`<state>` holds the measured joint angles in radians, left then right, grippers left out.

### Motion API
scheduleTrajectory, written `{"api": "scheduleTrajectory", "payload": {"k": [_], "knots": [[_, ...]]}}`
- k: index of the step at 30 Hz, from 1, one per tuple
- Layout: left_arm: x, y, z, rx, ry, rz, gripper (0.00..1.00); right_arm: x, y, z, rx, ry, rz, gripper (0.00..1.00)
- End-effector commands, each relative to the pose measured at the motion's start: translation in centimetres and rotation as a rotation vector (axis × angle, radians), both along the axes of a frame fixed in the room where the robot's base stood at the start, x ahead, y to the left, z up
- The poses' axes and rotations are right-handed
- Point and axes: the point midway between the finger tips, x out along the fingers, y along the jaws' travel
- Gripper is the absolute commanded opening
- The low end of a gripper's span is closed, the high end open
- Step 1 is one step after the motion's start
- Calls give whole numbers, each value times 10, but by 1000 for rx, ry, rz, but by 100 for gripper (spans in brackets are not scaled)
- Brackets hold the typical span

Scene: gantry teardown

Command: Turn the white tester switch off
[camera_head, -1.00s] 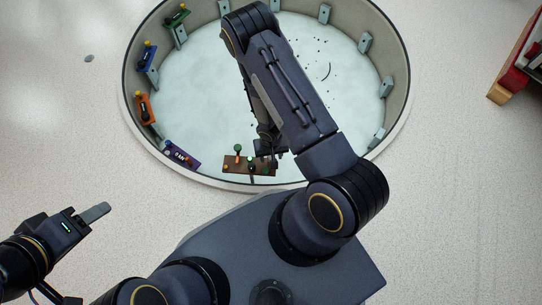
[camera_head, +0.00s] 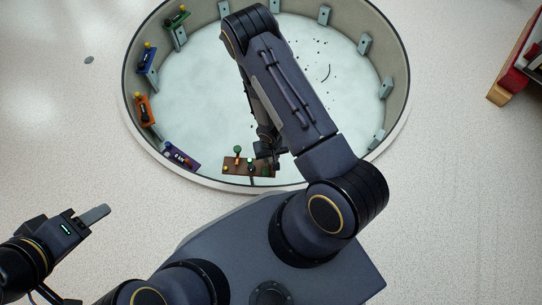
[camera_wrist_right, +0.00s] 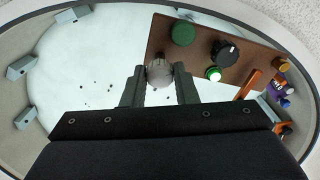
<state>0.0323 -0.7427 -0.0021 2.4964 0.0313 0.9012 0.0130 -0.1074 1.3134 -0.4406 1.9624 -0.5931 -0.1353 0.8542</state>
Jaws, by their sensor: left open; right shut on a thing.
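The brown tester board (camera_head: 234,171) lies at the near rim of the round basin. In the right wrist view the board (camera_wrist_right: 164,40) carries a green cap (camera_wrist_right: 184,33), a black knob (camera_wrist_right: 226,52), a lit green lamp (camera_wrist_right: 213,74) and an orange lever (camera_wrist_right: 247,85). The whitish round switch knob (camera_wrist_right: 159,72) is at the board's edge. My right gripper (camera_wrist_right: 158,82) is shut on this knob, with one finger on each side. In the head view the right gripper (camera_head: 270,156) is partly hidden by its arm. My left gripper (camera_head: 97,212) is open and empty, away from the basin.
The basin's wall (camera_head: 397,85) surrounds a pale floor with small dark specks. Purple (camera_head: 181,155), orange (camera_head: 144,109), blue (camera_head: 147,59) and green (camera_head: 177,17) panels stand along its left wall. Several grey brackets line the wall. A red shelf (camera_head: 519,65) stands at far right.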

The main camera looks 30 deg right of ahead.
Motion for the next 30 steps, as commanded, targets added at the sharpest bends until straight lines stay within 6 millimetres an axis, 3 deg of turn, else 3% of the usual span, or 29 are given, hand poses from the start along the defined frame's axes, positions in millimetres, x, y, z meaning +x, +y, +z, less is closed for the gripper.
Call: {"api": "scheduleTrajectory", "payload": {"k": [30], "knots": [[0,0,-12,0,0,0,48,0,0,0,0,-1,839,4]]}}
